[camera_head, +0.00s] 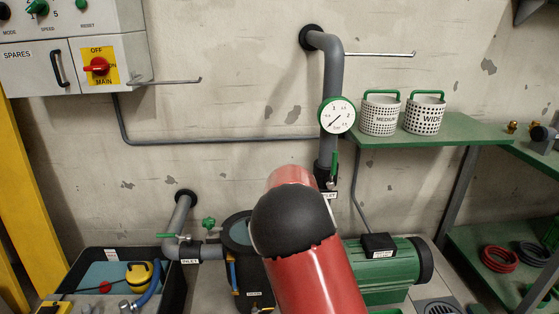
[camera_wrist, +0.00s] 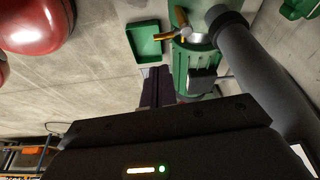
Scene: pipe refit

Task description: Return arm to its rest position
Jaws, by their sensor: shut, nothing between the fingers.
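In the wrist view my gripper (camera_wrist: 156,82) is shut and empty, its dark fingers pointing away from the black gripper body. It hangs in clear air, with a green machine part and a green tray (camera_wrist: 144,42) beyond the fingertips. In the head view my red and black arm rises through the lower middle. My gripper cannot be made out there.
A pipe (camera_head: 333,70) with a gauge (camera_head: 336,115) runs down the wall behind my arm. A green pump motor (camera_head: 385,268) stands right of the arm, a black bin (camera_head: 170,292) left. Two baskets, medium (camera_head: 380,117) and wide (camera_head: 424,115), sit on a green shelf (camera_head: 470,131).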

